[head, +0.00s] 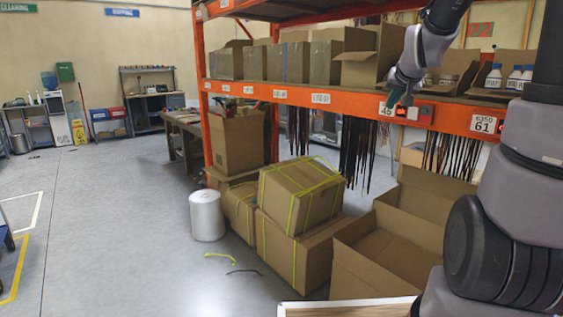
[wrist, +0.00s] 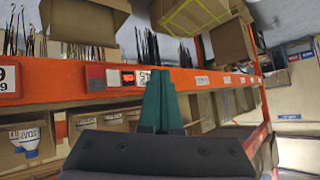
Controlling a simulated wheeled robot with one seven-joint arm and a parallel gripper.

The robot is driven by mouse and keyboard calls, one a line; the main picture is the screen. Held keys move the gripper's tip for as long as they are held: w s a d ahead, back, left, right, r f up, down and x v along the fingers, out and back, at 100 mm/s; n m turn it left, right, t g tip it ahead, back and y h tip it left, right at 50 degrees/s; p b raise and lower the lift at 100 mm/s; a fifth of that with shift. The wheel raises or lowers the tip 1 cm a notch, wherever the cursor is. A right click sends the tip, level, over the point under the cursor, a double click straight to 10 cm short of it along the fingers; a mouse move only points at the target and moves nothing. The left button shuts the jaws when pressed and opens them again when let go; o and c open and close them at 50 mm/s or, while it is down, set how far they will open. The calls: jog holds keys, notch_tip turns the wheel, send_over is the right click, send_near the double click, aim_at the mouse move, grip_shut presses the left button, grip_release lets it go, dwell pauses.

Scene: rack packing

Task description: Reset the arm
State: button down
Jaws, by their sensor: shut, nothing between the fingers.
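My gripper (head: 397,98) is at the front edge of the orange rack's shelf beam (head: 345,101), near a small red and white device (head: 419,112). In the wrist view its green fingers (wrist: 162,100) are together with nothing between them. That view looks upside down, with the beam (wrist: 215,79) running behind the fingers. My arm comes in from the upper right of the head view. I cannot tell whether the fingertips touch the beam.
Open cardboard boxes (head: 371,69) line the shelf, some with white bottles (head: 494,76). Dark straps (head: 358,150) hang below. Taped boxes (head: 301,190), an open carton (head: 360,255) and a white roll (head: 206,215) stand on the floor.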

jog(key=s+a+g+y, duration=0.1)
jog(key=s+a, duration=0.1)
jog(key=s, duration=0.6)
jog(key=s+a+r+g+y, duration=0.1)
jog(key=s+a, duration=0.2)
jog(key=s, duration=0.6)
jog(key=s+a+r+g+y, duration=0.1)
jog(key=s+a, duration=0.2)
jog(key=s, duration=0.5)
jog(key=shift+s+a+g, duration=0.25)
jog(key=shift+s+g, duration=0.05)
jog(key=shift+r, duration=0.1)
